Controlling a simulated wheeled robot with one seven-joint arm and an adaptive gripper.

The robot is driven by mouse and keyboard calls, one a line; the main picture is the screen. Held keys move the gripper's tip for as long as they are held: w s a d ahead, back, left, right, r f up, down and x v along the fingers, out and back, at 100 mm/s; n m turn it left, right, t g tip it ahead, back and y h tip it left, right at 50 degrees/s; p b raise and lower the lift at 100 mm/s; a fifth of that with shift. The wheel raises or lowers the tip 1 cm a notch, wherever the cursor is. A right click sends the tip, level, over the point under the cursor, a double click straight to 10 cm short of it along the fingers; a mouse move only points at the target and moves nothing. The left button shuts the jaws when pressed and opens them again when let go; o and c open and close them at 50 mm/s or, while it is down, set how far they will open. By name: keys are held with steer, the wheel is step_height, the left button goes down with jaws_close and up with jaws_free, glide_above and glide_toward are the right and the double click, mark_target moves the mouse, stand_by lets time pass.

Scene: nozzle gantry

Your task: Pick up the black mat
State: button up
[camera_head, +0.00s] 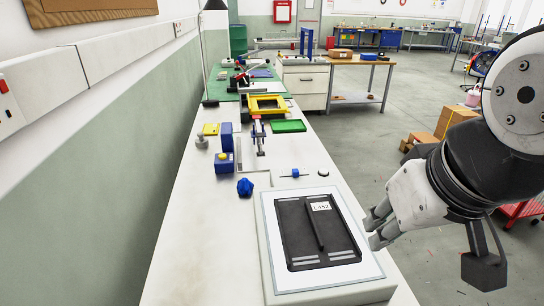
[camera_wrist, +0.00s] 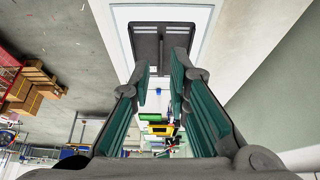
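The black mat (camera_head: 295,230) lies flat on a white, grey-edged board (camera_head: 276,280) near the front of the bench. It has pale strips at its ends, a white label at its far right corner and a dark bar lying across its middle. My gripper (camera_head: 375,226) is just right of the board in the head view, apart from the mat. In the wrist view the two teal-padded fingers (camera_wrist: 163,72) are spread with nothing between them. The mat (camera_wrist: 148,45) shows beyond the fingertips there, partly covered by the right finger.
A blue knob (camera_head: 245,187), a blue block (camera_head: 225,163), a small clamp (camera_head: 260,138) and a green tray (camera_head: 289,126) stand farther along the bench (camera_head: 195,240). A wall runs along the left. Cardboard boxes (camera_head: 452,121) stand on the floor at right. The bench left of the board is bare.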

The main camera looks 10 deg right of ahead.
steer(key=g+p, duration=0.2)
steer(key=p, duration=0.4)
glide_above(313, 221)
steer(key=s, duration=0.2)
steer(key=f, duration=2)
steer(key=shift+w+d, duration=0.15)
steer(key=shift+w, duration=0.1)
steer(key=shift+s+p+x, duration=0.2)
steer(key=shift+p+x, duration=0.5)
steer(key=shift+x, duration=2.05)
jaws_close()
steer(key=shift+r, duration=0.1)
